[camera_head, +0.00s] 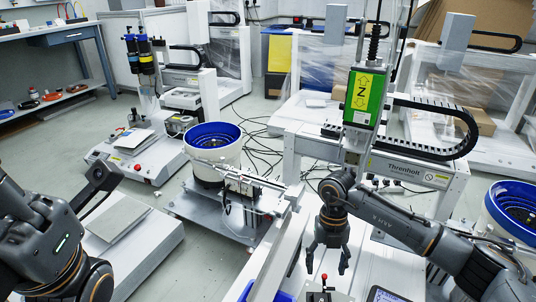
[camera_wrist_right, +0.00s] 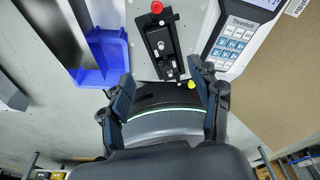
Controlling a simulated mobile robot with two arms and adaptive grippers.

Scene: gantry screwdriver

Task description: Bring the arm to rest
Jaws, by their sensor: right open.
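My right gripper (camera_head: 327,262) hangs pointing down in the lower middle of the head view, open and empty. In the right wrist view its two fingers (camera_wrist_right: 163,92) are spread, with no object between them. My right arm comes in from the lower right. My left arm shows at the lower left of the head view, folded close; I cannot make out its fingertips. Below the right gripper is a black fixture with a red knob (camera_head: 324,277), which also shows in the right wrist view (camera_wrist_right: 157,8), beyond the fingers and apart from them.
A keypad panel (camera_wrist_right: 232,40) and a blue bin (camera_wrist_right: 104,58) flank the fixture. A gantry with a green Z-axis unit (camera_head: 364,97) stands behind the right gripper. A blue-rimmed bowl feeder (camera_head: 214,136) stands left of centre, another (camera_head: 512,210) at the right edge.

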